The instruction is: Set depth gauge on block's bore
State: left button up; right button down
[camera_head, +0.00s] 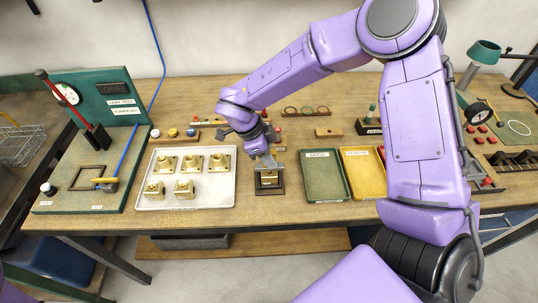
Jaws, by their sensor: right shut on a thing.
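A brass block (269,181) sits in a dark fixture (270,192) at the front middle of the bench. My right gripper (267,164) points down just above this block, shut on a small grey piece that I take to be the depth gauge. The hand hides most of that piece, and I cannot tell whether it touches the block. The block's bore is hidden beneath the gripper. My left gripper is not in view.
A pale tray (215,199) with several brass blocks lies left of the fixture. A green tray (324,193) and a yellow tray (362,189) lie to its right. A green test station (100,95) stands at left. My right arm hides part of the bench's right side.

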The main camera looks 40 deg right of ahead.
jog(key=shift+f+p, duration=0.3)
jog(key=shift+f, duration=0.5)
dwell(1.1)
dwell(0.3)
jog(key=shift+c, duration=2)
grip_release()
notch_tip(320, 180, up, 5)
jog(key=p, duration=0.5)
jog(key=shift+f, duration=0.1)
jog(key=shift+r, duration=1.1)
